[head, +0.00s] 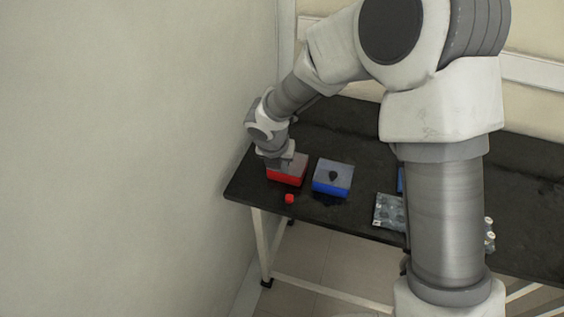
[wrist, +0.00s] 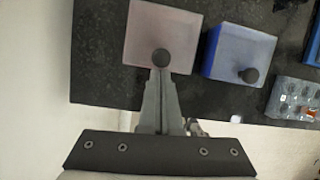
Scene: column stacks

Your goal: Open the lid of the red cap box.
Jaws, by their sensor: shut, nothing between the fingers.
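The red box (head: 288,181) stands on the dark table near its left end. In the wrist view its pale, see-through lid (wrist: 150,28) lies over the box, with a round dark knob (wrist: 161,58) on it. My gripper (wrist: 160,72) is shut and empty, its fingertips at the knob in the picture. Whether they touch it I cannot tell. In the head view my gripper (head: 279,163) is over the red box and hides part of its top. A small red cap (head: 290,198) lies on the table in front of the box.
A blue box (head: 332,180) with a dark knob on its lid stands just right of the red box. A clear tray of small items (head: 389,212) is further right. A wall (head: 150,150) is to the left. My arm hides part of the table.

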